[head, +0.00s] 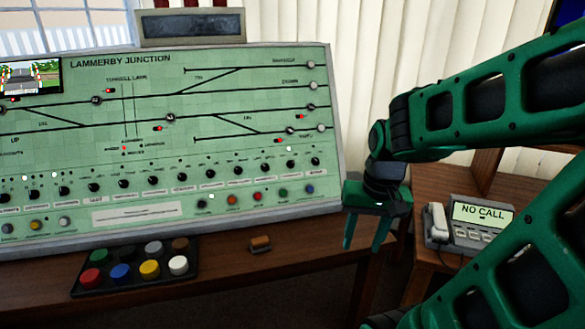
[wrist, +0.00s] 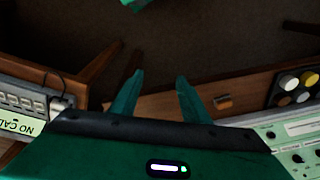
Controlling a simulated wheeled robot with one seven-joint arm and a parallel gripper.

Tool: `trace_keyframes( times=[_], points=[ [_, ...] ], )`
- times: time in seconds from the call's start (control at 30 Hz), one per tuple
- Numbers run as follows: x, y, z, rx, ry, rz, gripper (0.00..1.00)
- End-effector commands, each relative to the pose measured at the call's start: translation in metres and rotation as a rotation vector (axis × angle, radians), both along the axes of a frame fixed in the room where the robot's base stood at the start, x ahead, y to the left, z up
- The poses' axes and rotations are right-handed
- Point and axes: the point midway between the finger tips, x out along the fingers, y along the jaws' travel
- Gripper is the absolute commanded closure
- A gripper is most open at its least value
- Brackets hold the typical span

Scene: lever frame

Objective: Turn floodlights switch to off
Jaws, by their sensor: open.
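The green signal panel (head: 200,125), headed Lammerby Junction, stands tilted back on a wooden desk. A row of black rotary switches (head: 153,181) runs across its lower part. Their labels are too small to read, so I cannot tell which one is the floodlights switch. My gripper (head: 366,246) hangs just right of the panel's lower right corner, open and empty, with fingers pointing down. In the wrist view my gripper (wrist: 158,80) shows two separate fingers above the desk edge and floor. The panel's edge (wrist: 290,140) shows there at lower right.
A black tray of coloured round caps (head: 135,266) and a small brown block (head: 260,244) lie on the desk before the panel. A phone reading NO CALL (head: 470,225) stands on a wooden unit at right. A grey display box (head: 192,27) sits atop the panel.

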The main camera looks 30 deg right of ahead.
Motion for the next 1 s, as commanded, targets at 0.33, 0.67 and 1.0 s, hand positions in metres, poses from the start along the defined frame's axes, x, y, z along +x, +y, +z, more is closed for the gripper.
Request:
trace_keyframes(
  times=[0.33, 0.67, 1.0],
  points=[
    [0.171, 0.003, -0.039, 0.285, -0.424, -0.425, 0.58],
    [0.279, -0.034, -0.01, 0.863, -0.782, -1.029, 0.58],
    [0.302, -0.076, 0.012, 1.139, -0.903, -1.301, 0.58]
  ],
)
